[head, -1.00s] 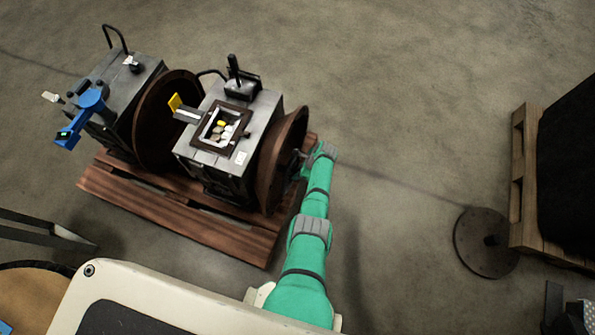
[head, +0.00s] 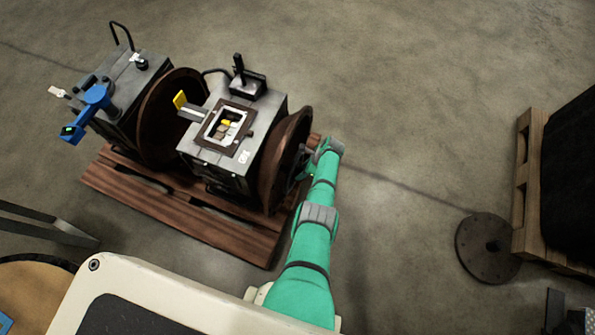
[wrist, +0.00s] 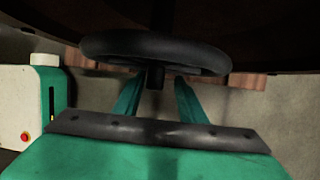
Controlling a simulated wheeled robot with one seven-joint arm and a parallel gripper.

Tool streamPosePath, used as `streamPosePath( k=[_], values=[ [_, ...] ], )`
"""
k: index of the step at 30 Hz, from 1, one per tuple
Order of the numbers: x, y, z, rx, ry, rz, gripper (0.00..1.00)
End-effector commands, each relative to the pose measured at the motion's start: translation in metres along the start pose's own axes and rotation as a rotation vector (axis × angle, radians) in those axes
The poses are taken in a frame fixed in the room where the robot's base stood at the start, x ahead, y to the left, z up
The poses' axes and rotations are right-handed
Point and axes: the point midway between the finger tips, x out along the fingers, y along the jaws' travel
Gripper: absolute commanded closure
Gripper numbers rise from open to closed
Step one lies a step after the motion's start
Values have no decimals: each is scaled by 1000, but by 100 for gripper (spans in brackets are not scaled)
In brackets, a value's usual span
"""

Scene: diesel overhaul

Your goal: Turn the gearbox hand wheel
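The gearbox (head: 212,158) is a grey box on a wooden pallet, with an open framed window (head: 224,127) in its top showing yellow and tan parts. A large rusty brown flange (head: 282,165) stands at its right side. The black hand wheel (wrist: 155,48) crosses the upper middle of the wrist view, with a dark stub below its rim. My gripper (wrist: 160,78) is at the near rim; its two green fingers stand apart on either side of the stub, their tips partly hidden by the rim. In the head view my arm hides most of the wheel and gripper.
A second grey unit with a blue attachment (head: 95,98) stands left on the same pallet (head: 185,212). A round metal plate (head: 478,262) on the floor and another pallet (head: 526,185) with a black load are at right. Floor between is clear.

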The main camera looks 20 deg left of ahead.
Motion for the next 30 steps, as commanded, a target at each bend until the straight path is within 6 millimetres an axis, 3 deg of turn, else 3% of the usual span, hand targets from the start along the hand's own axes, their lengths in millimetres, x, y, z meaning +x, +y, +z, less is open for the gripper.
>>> streamPosePath(
  k=[8, 14, 30],
  values=[
    [3, 5, 0, 1, 0, 9, 62],
    [-9, 5, -1, 2, -1, 9, 62],
    [-90, 1, -2, 3, 0, 4, 62]
  ],
)
